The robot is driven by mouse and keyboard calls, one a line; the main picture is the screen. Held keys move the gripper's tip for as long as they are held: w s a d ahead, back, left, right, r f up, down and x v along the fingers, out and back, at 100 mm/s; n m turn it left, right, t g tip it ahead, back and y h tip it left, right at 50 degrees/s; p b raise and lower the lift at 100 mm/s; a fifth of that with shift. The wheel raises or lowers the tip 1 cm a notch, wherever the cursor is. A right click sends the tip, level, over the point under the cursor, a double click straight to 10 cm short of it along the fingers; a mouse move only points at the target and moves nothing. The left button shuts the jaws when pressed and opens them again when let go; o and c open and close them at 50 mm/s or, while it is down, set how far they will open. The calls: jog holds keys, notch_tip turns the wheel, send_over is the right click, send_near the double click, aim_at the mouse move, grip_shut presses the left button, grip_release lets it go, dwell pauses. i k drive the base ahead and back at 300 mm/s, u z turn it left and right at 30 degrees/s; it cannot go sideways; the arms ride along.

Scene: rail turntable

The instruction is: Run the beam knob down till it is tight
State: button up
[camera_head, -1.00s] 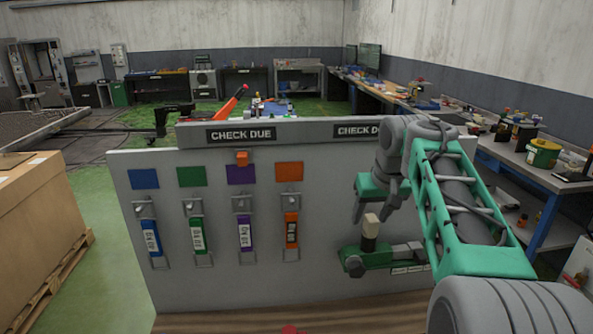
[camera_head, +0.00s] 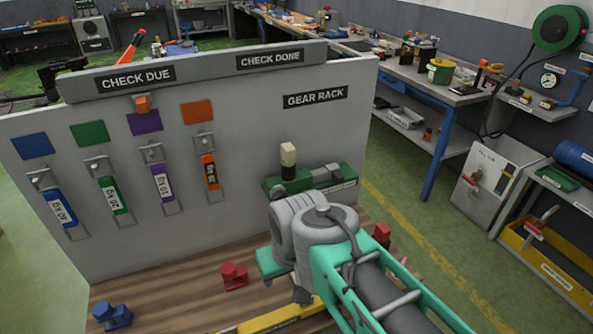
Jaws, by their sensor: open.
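My gripper (camera_head: 301,292) is low over the wooden bench top, with its green palm side showing left of the wrist. Only one dark finger shows clearly, pointing down close to a yellow labelled bar (camera_head: 266,319) on the bench. My arm covers much of the bar. I cannot pick out the beam knob; it may be hidden behind my gripper and arm. I cannot tell whether the fingers touch anything.
A red piece (camera_head: 235,276) and a blue piece (camera_head: 112,316) stand on the bench (camera_head: 180,285). Another red piece (camera_head: 383,233) is right of my wrist. Behind rises a grey board (camera_head: 240,190) with hanging labelled tags and a green gear rack fixture (camera_head: 288,184).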

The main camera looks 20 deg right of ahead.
aim_at(277, 191)
jog(key=z, duration=0.25)
jog(key=k, duration=1)
jog(key=u, duration=0.75)
jog(key=i, duration=0.95)
jog(key=u, duration=0.05)
